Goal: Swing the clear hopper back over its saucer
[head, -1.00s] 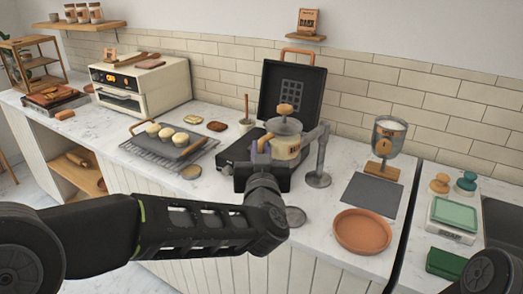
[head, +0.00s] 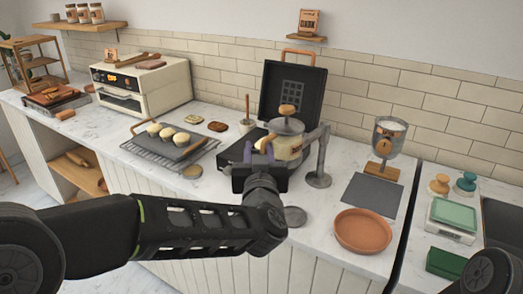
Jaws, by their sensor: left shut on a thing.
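The clear hopper (head: 288,143) has a lid with a wooden knob and hangs on a grey arm from an upright post (head: 321,153). It is over the black open-lidded appliance at the middle of the counter. My left gripper (head: 264,152) is at its left front, shut on its wooden handle (head: 265,141); the fingers partly hide the contact. A small grey metal saucer (head: 296,217) lies on the counter in front, right of my left wrist and apart from the hopper. Only a dark part of my right arm shows at the bottom right; its gripper is out of view.
The black appliance (head: 290,92) stands open behind the hopper. A terracotta dish (head: 363,244) and grey mat (head: 371,194) lie to the right, with a glass dispenser (head: 389,132) behind. A rack with a tray (head: 168,151) is on the left.

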